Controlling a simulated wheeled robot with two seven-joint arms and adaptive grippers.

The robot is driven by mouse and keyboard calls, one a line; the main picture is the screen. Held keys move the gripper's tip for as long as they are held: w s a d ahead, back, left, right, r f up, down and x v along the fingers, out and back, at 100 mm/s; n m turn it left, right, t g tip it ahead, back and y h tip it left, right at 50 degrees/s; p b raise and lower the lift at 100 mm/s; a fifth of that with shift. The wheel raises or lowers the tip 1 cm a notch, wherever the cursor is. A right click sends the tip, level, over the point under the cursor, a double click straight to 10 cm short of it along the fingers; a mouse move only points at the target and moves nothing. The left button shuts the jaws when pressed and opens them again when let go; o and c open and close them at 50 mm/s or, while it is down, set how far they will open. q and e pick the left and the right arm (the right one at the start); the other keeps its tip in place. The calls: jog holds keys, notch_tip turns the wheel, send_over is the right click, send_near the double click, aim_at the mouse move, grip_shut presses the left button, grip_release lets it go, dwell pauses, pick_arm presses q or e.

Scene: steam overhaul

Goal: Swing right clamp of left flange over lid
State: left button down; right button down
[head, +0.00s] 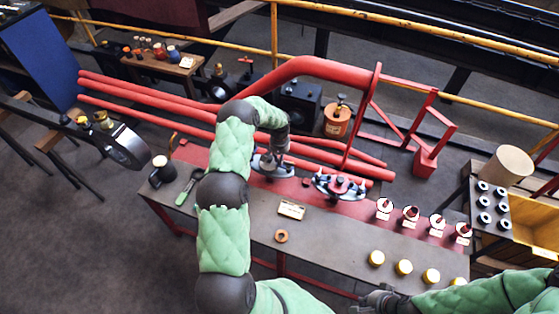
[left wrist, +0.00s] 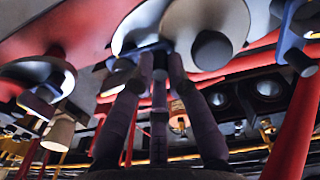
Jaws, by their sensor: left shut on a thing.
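The left flange (head: 262,168), a round grey fitting with a lid and clamps, sits on the red strip of the bench. My left gripper (head: 283,153) reaches down over its right side and hides part of it. In the left wrist view, the dark fingers of my left gripper (left wrist: 160,58) are closed together at a small blue-grey part beside the pale round lid (left wrist: 210,25). This looks like the right clamp, mostly hidden by the fingers. My right gripper (head: 378,302) is at the bottom edge, away from the flanges; its fingers are unclear.
A second flange (head: 340,187) with clamps stands close on the right. Red pipes (head: 150,103) run behind.

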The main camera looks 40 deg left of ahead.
pick_arm(q)
jog(key=c, duration=1.2)
grip_release()
